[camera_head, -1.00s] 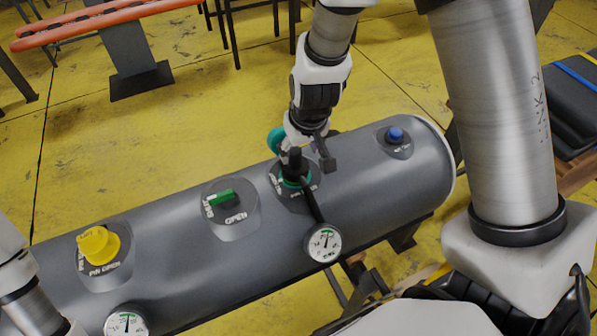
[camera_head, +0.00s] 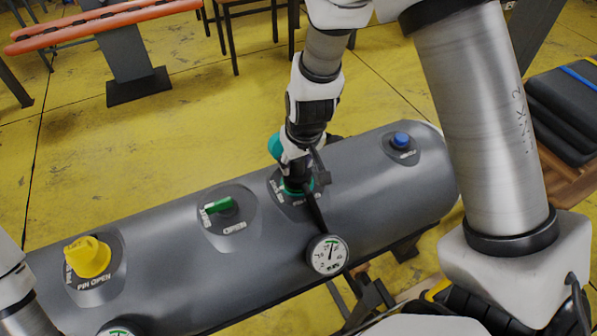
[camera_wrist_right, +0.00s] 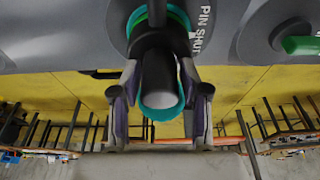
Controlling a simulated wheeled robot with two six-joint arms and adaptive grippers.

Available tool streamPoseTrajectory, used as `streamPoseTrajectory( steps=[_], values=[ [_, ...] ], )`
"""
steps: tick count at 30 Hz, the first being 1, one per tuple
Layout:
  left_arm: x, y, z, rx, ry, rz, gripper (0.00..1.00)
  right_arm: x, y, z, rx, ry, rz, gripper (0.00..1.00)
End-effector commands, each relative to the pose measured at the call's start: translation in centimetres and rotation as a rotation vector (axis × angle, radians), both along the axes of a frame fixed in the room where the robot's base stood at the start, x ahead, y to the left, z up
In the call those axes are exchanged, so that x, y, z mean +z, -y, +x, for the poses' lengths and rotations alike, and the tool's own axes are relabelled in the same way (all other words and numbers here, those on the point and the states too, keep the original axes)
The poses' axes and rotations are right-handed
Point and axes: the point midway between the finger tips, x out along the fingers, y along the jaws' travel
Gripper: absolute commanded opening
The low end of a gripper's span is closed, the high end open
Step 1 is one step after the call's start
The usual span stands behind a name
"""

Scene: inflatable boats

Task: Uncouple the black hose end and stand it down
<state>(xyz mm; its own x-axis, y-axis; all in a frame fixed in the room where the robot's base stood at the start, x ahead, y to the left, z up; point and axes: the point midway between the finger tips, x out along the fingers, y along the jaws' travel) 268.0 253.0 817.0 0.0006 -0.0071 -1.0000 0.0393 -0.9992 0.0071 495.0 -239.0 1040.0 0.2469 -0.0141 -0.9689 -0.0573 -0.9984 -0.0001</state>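The black hose end (camera_head: 296,178) stands upright on a teal-ringed fitting (camera_wrist_right: 177,18) on top of the grey cylinder (camera_head: 385,205). "PIN SHUT" lettering shows beside that fitting in the right wrist view. My right gripper (camera_head: 305,163) is at the hose end. In the right wrist view its fingers (camera_wrist_right: 158,78) straddle the black body (camera_wrist_right: 158,70) with apparently narrow gaps; contact is hard to judge. A teal rounded part (camera_wrist_right: 161,112) shows behind the black body. My left arm is at the left edge of the head view; its gripper is out of frame.
The cylinder also carries a green lever (camera_head: 219,206), a yellow knob (camera_head: 88,257), a blue cap (camera_head: 401,139) and a white dial gauge (camera_head: 328,255) close to the hose end. Black cases (camera_head: 565,110) lie at the right. An orange bench (camera_head: 100,25) stands behind on open yellow floor.

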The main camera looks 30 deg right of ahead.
Motion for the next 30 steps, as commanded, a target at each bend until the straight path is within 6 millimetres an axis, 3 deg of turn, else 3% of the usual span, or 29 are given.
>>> streamPoseTrajectory(
  steps=[1,3,8,23,30],
  values=[
    [0.0,0.0,0.0,0.000,0.000,0.000,0.40,0.0,0.0,0.0,0.000,0.000,0.000,0.16],
    [0.0,0.0,0.0,0.000,0.000,0.000,0.40,0.0,0.0,0.0,0.000,0.000,0.000,0.00],
    [-0.3,0.0,0.0,0.000,0.000,0.000,0.40,-0.2,0.0,0.0,0.008,0.000,0.000,0.00],
    [-5.9,0.0,0.0,0.000,0.000,0.000,0.40,-0.6,0.0,0.1,0.302,0.002,0.001,0.00],
    [-5.9,0.0,0.0,0.000,0.000,0.000,0.40,-0.1,0.0,0.0,0.358,-0.002,0.001,0.00]
  ],
)
